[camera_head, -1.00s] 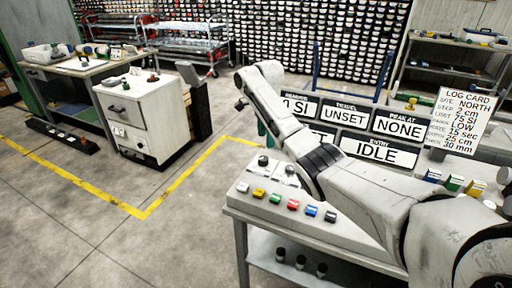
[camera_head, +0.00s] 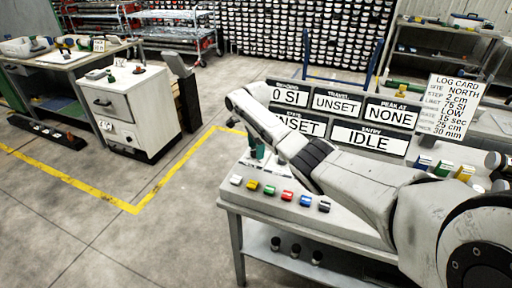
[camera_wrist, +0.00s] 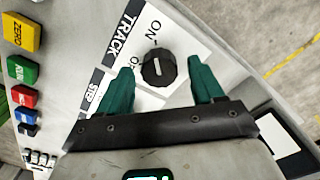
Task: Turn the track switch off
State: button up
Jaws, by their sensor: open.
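The track switch is a black round knob (camera_wrist: 158,68) on a white panel marked TRACK (camera_wrist: 128,36) in the wrist view. An ON label lies above it; an OFF label to its left is partly covered by a finger. I cannot tell surely which label the knob points to. My gripper (camera_wrist: 160,64) is open, its two green fingers on either side of the knob, with gaps showing. I cannot tell its height over the panel. In the head view my gripper (camera_head: 256,152) is over the console's (camera_head: 225,198) back left, with the knob not made out.
A row of coloured buttons, including yellow ZERO (camera_wrist: 22,34) and green RUN (camera_wrist: 22,70), lies left of the switch panel. Display signs, one reading IDLE (camera_head: 370,138), stand behind the console. A white cabinet (camera_head: 125,115) stands left across open floor.

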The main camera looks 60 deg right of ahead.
jog(key=c, duration=1.1)
jog(key=shift+o, duration=0.2)
jog(key=n+p, duration=0.1)
jog(key=n, duration=0.3)
jog(key=shift+w, duration=0.1)
jog(key=n, duration=0.4)
jog(key=shift+n+p, duration=0.3)
jog(key=shift+p, duration=0.1)
jog(key=n, duration=0.9)
